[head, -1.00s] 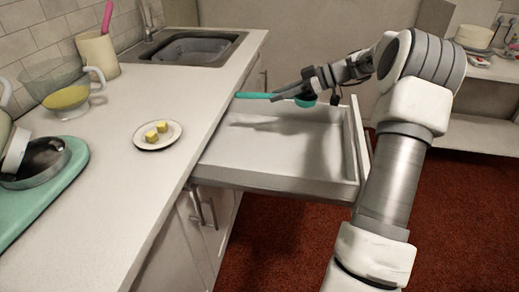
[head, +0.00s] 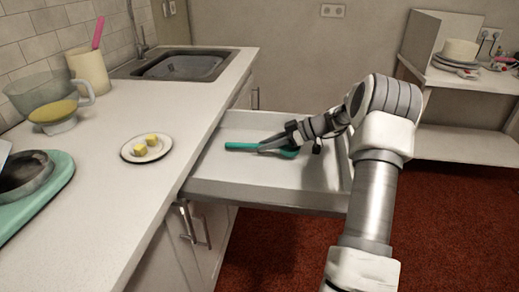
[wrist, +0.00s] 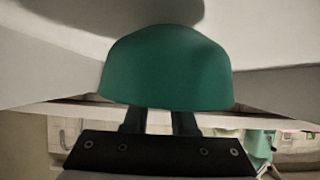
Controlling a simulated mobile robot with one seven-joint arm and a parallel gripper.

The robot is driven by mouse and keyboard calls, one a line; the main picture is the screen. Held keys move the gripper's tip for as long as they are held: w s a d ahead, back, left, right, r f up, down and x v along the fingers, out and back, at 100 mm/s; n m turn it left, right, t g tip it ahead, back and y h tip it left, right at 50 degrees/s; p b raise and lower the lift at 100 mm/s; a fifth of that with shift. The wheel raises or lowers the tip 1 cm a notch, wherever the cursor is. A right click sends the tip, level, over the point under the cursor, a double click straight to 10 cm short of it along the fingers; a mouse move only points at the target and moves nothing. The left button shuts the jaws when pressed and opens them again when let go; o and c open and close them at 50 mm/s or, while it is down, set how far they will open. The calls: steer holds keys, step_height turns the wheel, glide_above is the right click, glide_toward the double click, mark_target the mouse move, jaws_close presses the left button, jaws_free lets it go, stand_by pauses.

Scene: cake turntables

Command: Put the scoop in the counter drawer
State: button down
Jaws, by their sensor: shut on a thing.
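The scoop (head: 241,146) is teal, with a straight handle pointing left and a rounded bowl partly hidden behind my gripper. My gripper (head: 264,148) is shut on the scoop and holds it low inside the open counter drawer. In the wrist view the scoop (wrist: 166,70) fills the middle, just beyond the gripper fingers (wrist: 158,122). The counter drawer (head: 262,187) is pulled out from the counter, white inside, and otherwise looks empty. I cannot tell whether the scoop touches the drawer floor.
The counter (head: 110,215) runs along the left, with a plate (head: 128,155) holding yellow cubes near its edge. A sink (head: 183,64) lies behind, and a utensil crock (head: 90,72) stands against the wall. A shelf unit (head: 455,134) stands at the back right.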

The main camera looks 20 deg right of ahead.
mark_target(285, 150)
steer(key=b+x, duration=0.1)
steer(key=x, duration=0.1)
steer(key=shift+w+a+f, duration=0.1)
steer(key=shift+w+a, duration=0.05)
steer(key=shift+a, duration=0.1)
steer(key=shift+f, duration=0.2)
steer(key=c, duration=0.7)
jaws_free()
steer(key=shift+r, duration=0.1)
steer(key=shift+r, duration=0.25)
steer(key=p+v, duration=0.2)
steer(key=v, duration=0.5)
steer(key=shift+d, duration=0.25)
steer(key=shift+a, duration=0.1)
